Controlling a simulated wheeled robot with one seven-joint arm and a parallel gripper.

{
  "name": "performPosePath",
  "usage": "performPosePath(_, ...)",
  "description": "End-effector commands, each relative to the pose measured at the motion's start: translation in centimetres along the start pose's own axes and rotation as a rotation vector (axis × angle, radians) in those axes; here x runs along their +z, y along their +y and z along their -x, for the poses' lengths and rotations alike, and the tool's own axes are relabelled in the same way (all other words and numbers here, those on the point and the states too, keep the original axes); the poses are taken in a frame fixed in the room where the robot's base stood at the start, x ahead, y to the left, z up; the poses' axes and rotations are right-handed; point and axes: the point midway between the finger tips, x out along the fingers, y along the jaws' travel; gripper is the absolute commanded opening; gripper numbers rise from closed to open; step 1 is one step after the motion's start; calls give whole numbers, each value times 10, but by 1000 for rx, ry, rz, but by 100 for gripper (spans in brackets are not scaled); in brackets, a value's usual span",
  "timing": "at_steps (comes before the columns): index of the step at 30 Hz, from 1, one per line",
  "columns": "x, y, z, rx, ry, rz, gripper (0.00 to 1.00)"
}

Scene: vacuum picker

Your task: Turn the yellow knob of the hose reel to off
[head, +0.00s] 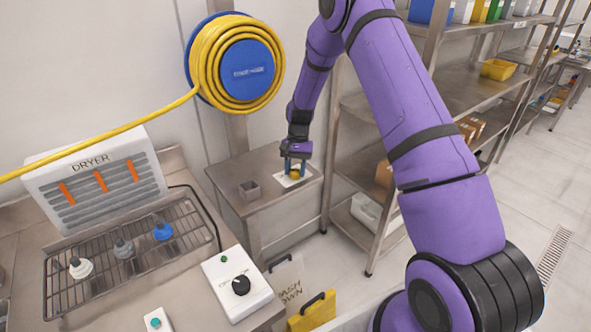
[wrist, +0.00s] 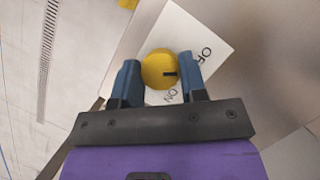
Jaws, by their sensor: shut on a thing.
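The yellow knob (wrist: 157,66) sits on a white plate (wrist: 222,45) lettered OFF and ON in the wrist view. Its black mark points right, between the two words; the lettering is partly covered by my right finger. My gripper (wrist: 158,82) is shut on the knob, one blue finger on each side. In the head view my gripper (head: 296,163) reaches down to the knob (head: 294,175) on the steel side table (head: 228,172). The hose reel (head: 246,70), blue with a coiled yellow hose, hangs on the wall above.
Steel shelving (head: 365,108) rises close on the right. A dryer (head: 97,176) and rack (head: 60,262) stand at the left. The yellow hose (head: 120,130) runs off left.

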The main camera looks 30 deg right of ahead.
Motion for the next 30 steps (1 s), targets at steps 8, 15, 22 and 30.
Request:
performPosePath(8,-1,0,1,22,2,56,15)
performPosePath(15,-1,0,1,25,3,63,15)
performPosePath(22,-1,0,1,25,3,63,48)
performPosePath(30,0,0,0,25,1,62,64)
